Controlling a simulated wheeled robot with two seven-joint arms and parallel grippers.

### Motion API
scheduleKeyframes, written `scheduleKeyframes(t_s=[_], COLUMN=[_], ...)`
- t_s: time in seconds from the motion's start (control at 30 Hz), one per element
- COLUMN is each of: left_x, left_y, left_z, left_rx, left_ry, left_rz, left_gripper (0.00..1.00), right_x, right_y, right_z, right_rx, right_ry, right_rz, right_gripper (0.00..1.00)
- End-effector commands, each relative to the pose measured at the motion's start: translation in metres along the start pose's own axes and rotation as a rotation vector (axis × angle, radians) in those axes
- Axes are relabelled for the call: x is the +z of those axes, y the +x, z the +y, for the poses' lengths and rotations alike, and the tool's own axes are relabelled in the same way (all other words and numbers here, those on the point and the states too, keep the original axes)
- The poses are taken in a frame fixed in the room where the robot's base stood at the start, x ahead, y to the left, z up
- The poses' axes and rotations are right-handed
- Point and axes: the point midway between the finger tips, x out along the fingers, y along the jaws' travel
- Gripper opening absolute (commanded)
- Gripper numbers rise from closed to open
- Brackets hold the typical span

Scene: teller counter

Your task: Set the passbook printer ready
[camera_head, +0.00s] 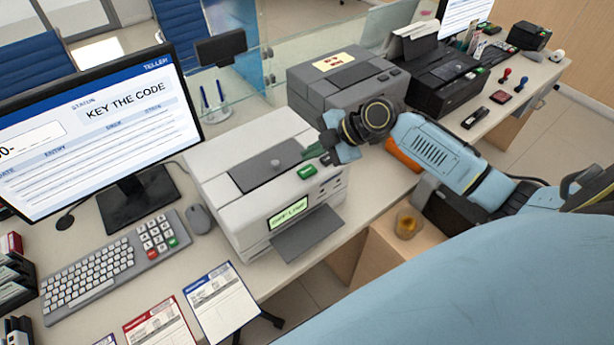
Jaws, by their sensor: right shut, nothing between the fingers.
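The passbook printer (232,205) is the light grey machine in the middle of the counter. Its small green display (288,213) seems to read "OFF-LINE", and a dark tray (307,234) sticks out at its front. A green button (306,172) is on its right top edge, with a dark button (325,159) beside it. My right gripper (326,150) is shut and empty, just behind and above these buttons; I cannot tell whether it touches the printer. My left gripper is out of view.
The teller monitor (100,125) shows "KEY THE CODE". A keyboard (85,278), a keypad (158,237) and a mouse (198,219) lie left of the printer. Paper forms (219,303) lie in front. A dark grey machine (340,82) stands behind the gripper.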

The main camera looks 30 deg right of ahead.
Motion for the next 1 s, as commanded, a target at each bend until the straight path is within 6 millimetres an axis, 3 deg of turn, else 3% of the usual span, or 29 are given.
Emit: scheduleKeyframes(t_s=[0.03,0.2,1.0], left_x=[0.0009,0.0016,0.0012], left_y=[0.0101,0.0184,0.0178], left_z=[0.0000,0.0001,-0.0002], left_rx=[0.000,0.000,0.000], left_ry=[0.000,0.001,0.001], left_rz=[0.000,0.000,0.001], left_gripper=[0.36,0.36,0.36], right_x=[0.0061,0.0113,0.0110], right_y=[0.0076,0.0153,0.0151], right_z=[-0.0057,-0.0111,-0.0109], right_rx=[-0.001,-0.001,-0.001], right_ry=[-0.001,-0.001,-0.001], right_rz=[-0.001,-0.001,0.000], right_gripper=[0.00,0.00,0.00])
